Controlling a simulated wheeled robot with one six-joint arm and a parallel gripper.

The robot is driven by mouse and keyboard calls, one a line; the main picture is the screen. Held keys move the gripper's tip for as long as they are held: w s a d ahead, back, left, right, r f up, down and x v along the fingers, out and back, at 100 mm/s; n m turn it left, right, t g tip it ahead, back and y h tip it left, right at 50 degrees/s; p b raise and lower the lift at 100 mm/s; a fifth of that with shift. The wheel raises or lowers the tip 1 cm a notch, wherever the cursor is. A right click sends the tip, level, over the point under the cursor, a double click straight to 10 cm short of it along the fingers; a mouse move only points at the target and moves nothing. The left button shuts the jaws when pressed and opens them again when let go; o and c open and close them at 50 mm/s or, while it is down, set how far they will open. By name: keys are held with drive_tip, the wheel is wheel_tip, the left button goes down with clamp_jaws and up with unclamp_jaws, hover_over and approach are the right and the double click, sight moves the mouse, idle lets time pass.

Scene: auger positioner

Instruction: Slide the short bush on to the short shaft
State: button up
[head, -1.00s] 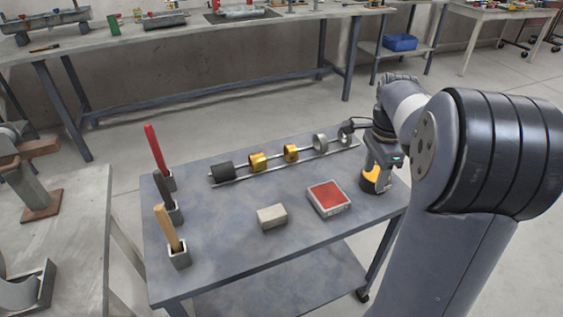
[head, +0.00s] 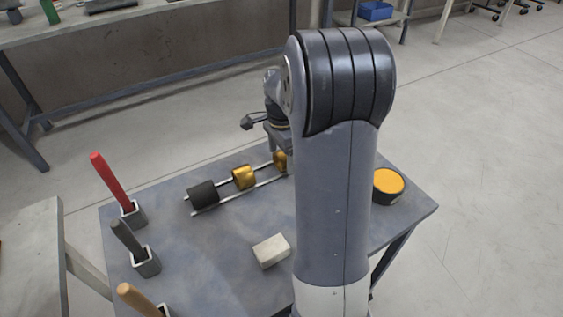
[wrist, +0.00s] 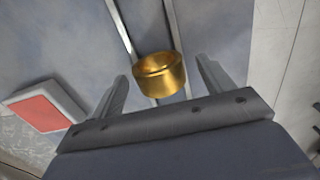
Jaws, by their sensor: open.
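A short gold bush (wrist: 160,76) rests across two rails in the wrist view. My gripper (wrist: 163,70) is open, with one finger on either side of the bush; I cannot tell whether either finger touches it. In the head view, the partly hidden gold bush at the edge of my arm (head: 280,160) looks like the same one. A larger gold bush (head: 243,177) stands to its left on the rails. My arm hides my gripper's fingers in the head view. I cannot make out the short shaft in either view.
A pale block (head: 271,251), a yellow-topped tin (head: 388,183) and upright handles in holders, one red (head: 110,182), share the bench. A red-topped tray (wrist: 47,102) shows in the wrist view.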

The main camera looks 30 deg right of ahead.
drive_tip(key=shift+f, duration=0.15)
drive_tip(key=c, duration=1.3)
drive_tip(key=shift+o, duration=0.2)
